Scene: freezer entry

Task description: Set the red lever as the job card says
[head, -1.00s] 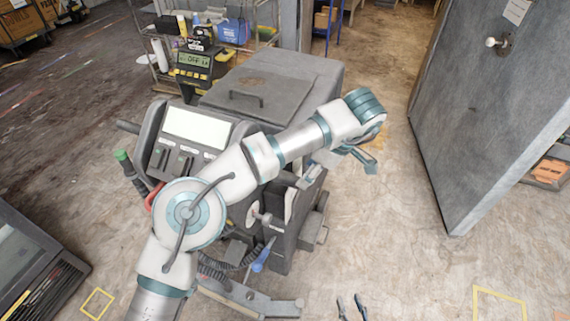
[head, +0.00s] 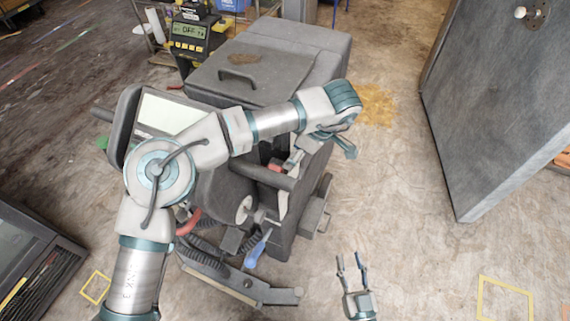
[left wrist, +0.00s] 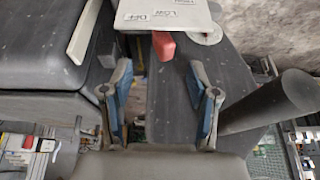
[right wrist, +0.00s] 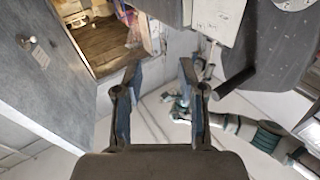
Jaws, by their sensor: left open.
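The red lever shows as a red block (left wrist: 163,45) in the left wrist view, at the edge of a pale plate (left wrist: 165,14) whose readable labels include LOW and OFF. A red piece (head: 275,166) on the machine's right side shows in the head view. My left gripper (left wrist: 160,100) is open, its fingers apart below the red block and not closed on it. In the head view the left gripper (head: 343,146) is partly hidden by its own wrist. My right gripper (head: 353,268) is open and empty over the floor. No readable job card shows.
The grey machine (head: 270,75) has a dark bar (head: 262,173) beside the red piece; this bar (left wrist: 270,103) lies right of the left fingers. A display unit (head: 190,32) reads OFF. A grey door (head: 495,110) stands at right.

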